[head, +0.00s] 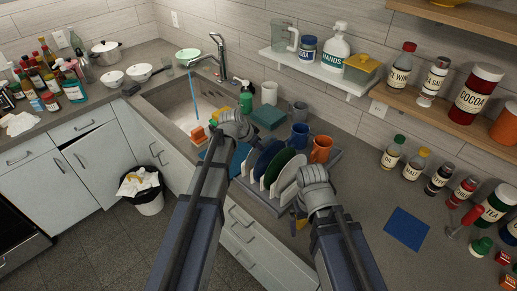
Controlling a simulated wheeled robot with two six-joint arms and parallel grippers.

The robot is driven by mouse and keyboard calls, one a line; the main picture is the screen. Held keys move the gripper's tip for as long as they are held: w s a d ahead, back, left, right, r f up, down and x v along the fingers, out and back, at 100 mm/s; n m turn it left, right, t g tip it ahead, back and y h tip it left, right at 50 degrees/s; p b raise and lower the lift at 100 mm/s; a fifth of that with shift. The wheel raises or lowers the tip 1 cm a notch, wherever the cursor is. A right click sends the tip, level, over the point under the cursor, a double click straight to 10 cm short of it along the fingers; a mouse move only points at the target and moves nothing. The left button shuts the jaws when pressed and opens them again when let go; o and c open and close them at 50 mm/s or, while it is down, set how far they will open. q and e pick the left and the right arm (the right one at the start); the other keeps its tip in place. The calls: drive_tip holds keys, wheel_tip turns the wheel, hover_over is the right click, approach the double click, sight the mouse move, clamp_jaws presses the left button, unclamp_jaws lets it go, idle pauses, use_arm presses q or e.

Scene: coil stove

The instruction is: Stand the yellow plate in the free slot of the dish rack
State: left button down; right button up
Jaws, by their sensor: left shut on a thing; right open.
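The dish rack (266,200) stands on the counter right of the sink, with blue, dark green and white plates upright in it. I cannot make out the yellow plate for certain; a small yellow patch (300,222) shows low beside my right gripper. My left gripper (236,126) is at the rack's back left, near the sink edge. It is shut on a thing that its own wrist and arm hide. My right gripper (318,186) is open at the rack's right end, by the white plates; its fingertips are hardly visible. I cannot tell which slot is free.
An orange sponge (198,134) lies by the sink (165,104), near my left gripper. A shelf (318,72) hangs above.

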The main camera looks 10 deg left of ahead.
use_arm(q)
drive_tip(key=shift+f, duration=0.15)
drive_tip(key=c, duration=1.1)
unclamp_jaws()
drive_tip(key=shift+o, duration=0.2)
drive_tip(key=shift+s+a+r+p, duration=0.1)
drive_tip(key=shift+s+r+p, duration=0.05)
drive_tip(key=shift+r+p, duration=0.3)
drive_tip(key=p+v, duration=0.9)
drive_tip(key=v, duration=0.2)
drive_tip(key=shift+s+a+r, duration=0.1)
